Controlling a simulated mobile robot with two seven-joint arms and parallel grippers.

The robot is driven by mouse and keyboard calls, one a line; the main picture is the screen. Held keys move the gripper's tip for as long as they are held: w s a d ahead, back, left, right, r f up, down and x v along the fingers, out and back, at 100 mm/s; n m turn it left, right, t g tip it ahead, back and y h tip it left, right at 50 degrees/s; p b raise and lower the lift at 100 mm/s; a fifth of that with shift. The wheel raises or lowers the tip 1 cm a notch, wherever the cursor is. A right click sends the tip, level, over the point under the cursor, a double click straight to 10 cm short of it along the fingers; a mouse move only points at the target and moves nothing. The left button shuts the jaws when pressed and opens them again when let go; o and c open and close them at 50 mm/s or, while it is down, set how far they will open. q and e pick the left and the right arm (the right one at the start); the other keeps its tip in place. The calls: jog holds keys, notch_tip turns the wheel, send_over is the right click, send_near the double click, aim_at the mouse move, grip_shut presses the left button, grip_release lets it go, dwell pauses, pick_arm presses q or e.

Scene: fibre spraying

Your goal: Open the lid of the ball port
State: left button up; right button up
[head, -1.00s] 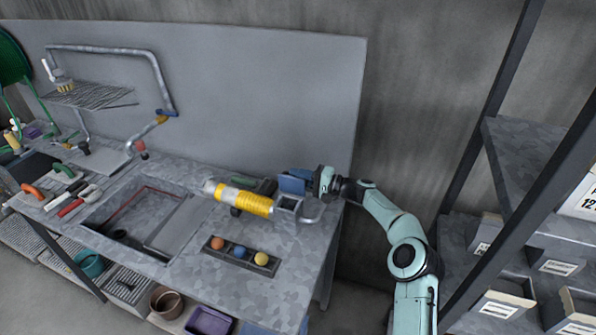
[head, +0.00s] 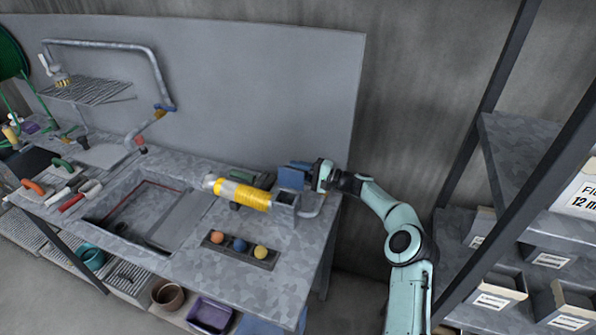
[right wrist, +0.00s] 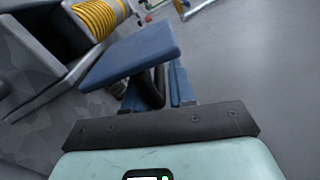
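The ball port (head: 285,198) is a grey box at the right end of a yellow-ribbed cylinder on the bench. Its blue lid (head: 291,178) stands raised beside the opening, and it also shows tilted in the right wrist view (right wrist: 130,55). A black curved handle (right wrist: 156,88) is on the lid's near side. My right gripper (head: 316,176) is at the lid, with its blue fingers (right wrist: 160,88) around the handle; the contact is partly hidden by the lid. The open mouth of the port (right wrist: 70,35) shows dark. My left gripper is not in view.
A tray (head: 208,245) with an orange, a blue and a yellow ball sits in front of the cylinder. A sink (head: 150,205) and hand tools (head: 70,190) are to the left. A backboard (head: 240,90) stands behind, and a shelf rack (head: 510,150) is to the right.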

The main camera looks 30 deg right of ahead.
jog(key=shift+o, duration=0.8)
jog(key=shift+r, duration=0.35)
jog(key=shift+f, duration=0.2)
notch_tip(320, 180, up, 9)
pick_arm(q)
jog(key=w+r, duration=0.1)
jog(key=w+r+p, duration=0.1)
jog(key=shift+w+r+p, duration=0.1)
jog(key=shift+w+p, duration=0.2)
pick_arm(e)
notch_tip(320, 180, up, 11)
